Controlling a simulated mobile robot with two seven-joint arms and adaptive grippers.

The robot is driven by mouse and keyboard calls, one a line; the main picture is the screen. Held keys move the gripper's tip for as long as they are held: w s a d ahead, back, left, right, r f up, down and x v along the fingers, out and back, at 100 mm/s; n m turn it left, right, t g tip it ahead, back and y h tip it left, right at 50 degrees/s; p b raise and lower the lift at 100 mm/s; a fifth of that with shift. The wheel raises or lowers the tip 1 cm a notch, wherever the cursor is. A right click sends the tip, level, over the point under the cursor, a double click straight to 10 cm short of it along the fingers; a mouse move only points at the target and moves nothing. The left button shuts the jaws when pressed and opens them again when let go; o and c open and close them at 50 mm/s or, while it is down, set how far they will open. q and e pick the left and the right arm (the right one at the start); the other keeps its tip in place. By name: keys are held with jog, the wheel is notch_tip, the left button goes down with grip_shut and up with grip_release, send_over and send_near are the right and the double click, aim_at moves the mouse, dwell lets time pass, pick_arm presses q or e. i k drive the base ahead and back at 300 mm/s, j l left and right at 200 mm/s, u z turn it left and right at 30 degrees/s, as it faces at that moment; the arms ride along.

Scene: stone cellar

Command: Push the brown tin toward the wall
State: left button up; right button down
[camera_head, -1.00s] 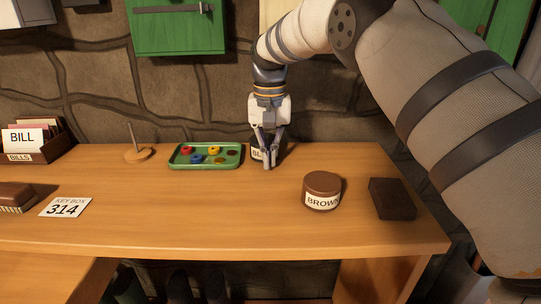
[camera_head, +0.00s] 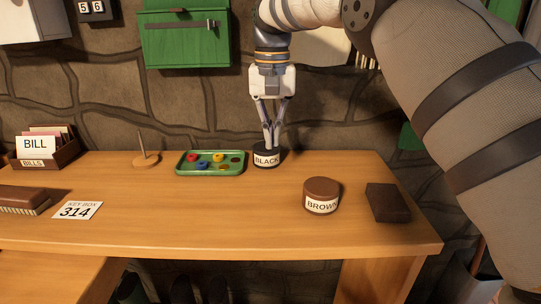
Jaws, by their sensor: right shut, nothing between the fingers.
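The brown tin (camera_head: 321,190) is a round, brown-lidded tin with a white label reading BROWN. It stands upright on the right part of the wooden table (camera_head: 215,220), with bare table between it and the stone wall. A black tin (camera_head: 266,159) labelled BLACK stands at the back, near the wall. My right gripper (camera_head: 271,146) points down with its fingers together and empty, just over or in front of the black tin's top; I cannot tell whether it touches. It is behind and left of the brown tin, apart from it. My left gripper is not in view.
A green tray (camera_head: 181,168) with coloured pieces is left of the black tin. A dark block (camera_head: 388,202) lies right of the brown tin. A wooden peg stand (camera_head: 146,160), a bill box (camera_head: 61,160), a number card (camera_head: 77,211) and a brush (camera_head: 22,203) are further left.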

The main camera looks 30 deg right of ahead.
aim_at(320, 195)
jog(key=k, duration=1)
